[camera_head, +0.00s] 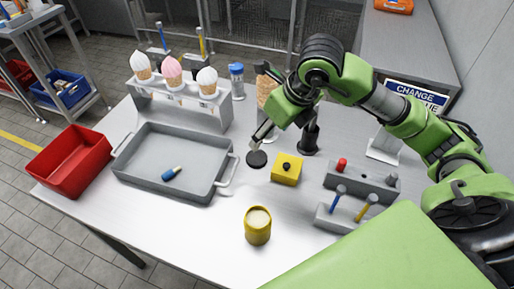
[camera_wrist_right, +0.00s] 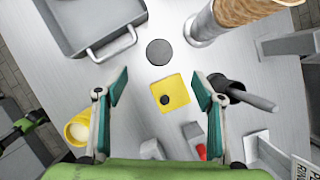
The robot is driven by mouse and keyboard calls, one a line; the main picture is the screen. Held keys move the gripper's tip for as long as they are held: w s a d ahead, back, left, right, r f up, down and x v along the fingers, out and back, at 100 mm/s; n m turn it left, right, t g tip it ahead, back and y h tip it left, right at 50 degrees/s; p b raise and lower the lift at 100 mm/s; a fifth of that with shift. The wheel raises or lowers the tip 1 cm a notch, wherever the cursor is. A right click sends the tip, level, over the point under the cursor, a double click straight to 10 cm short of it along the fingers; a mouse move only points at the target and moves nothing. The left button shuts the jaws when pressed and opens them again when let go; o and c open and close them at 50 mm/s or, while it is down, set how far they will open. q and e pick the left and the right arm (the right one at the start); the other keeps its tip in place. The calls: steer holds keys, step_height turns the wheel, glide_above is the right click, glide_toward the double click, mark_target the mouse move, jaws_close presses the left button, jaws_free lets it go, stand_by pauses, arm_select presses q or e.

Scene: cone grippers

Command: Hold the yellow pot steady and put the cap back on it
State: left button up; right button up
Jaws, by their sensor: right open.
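The yellow pot (camera_head: 258,226) stands upright near the front of the table, with a pale top or filling. It also shows at the left in the right wrist view (camera_wrist_right: 78,128). A flat dark disc (camera_head: 257,159) lies behind it; I cannot tell if this is the cap. A yellow square piece with a black knob (camera_head: 287,169) sits right of the disc. My right gripper (camera_head: 263,103) is open and empty above the table; its fingers spread either side of the yellow piece in the wrist view (camera_wrist_right: 160,88). A green and black part, possibly my left gripper (camera_wrist_right: 30,122), shows at the left edge.
A grey tray (camera_head: 150,190) with a blue and white piece stands left, beside a red bin (camera_head: 72,160). A rack (camera_head: 180,92) of cones stands behind. Grey holders (camera_head: 362,184) stand at the right. The table around the pot is clear.

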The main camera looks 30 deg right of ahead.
glide_above(261, 163)
step_height(261, 163, down, 7)
steer(key=shift+s+p, duration=0.1)
steer(key=shift+p, duration=0.2)
steer(key=shift+f, duration=0.35)
arm_select(q)
steer(key=shift+s+a+r, duration=0.3)
steer(key=shift+s+a, duration=0.05)
steer(key=shift+s, duration=0.15)
steer(key=shift+s, duration=0.15)
